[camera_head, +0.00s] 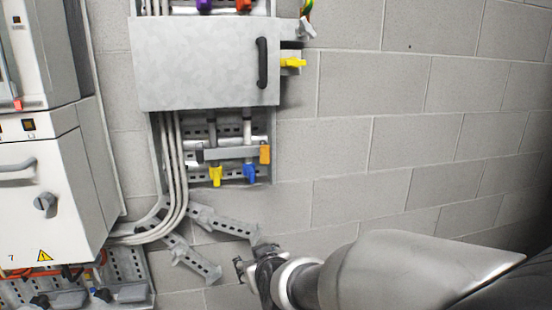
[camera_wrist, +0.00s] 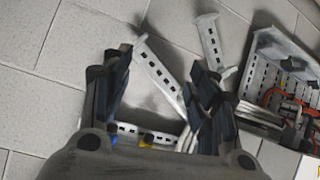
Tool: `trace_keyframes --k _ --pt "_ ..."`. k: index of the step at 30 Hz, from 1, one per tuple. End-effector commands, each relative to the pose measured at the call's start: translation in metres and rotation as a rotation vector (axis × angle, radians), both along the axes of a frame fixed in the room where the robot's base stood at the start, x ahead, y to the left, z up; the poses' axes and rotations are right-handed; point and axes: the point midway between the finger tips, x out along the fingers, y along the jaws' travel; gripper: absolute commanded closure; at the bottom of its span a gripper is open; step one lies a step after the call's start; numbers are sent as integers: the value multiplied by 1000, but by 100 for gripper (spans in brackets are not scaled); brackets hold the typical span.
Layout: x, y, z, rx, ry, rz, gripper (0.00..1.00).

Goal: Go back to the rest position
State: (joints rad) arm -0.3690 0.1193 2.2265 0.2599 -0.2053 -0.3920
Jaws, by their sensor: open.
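My gripper (camera_head: 243,268) shows at the lower middle of the head view, at the end of my arm, which reaches in from the lower right. It is in front of the grey block wall, below the open wall panel. In the wrist view my gripper (camera_wrist: 158,90) has its two dark fingers spread apart, with nothing held between them. Behind the fingers are a slotted metal rail (camera_wrist: 163,72) and pale cables. Whether the gripper touches the rail cannot be told.
A grey cabinet door (camera_head: 200,62) with a black handle (camera_head: 262,62) is at upper left. Below it, yellow (camera_head: 216,176) and blue (camera_head: 249,173) valve handles hang on a panel. A white cabinet (camera_head: 45,200) stands at left. The block wall (camera_head: 400,140) at right is bare.

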Motion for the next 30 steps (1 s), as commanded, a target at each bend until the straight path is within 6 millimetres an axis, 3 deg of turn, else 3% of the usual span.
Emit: trace_keyframes --k 1,3,9,12,16,21,30 --pt "-20 -22 14 14 43 -24 46" --pt "-51 -49 22 23 121 -57 46" --pt "-156 -119 29 32 337 -190 46" --pt "-210 -148 25 30 433 -272 46" --pt "-265 -172 17 25 530 -365 46" --pt "-301 -185 10 21 593 -428 46" --pt "-304 -186 9 21 601 -435 46"
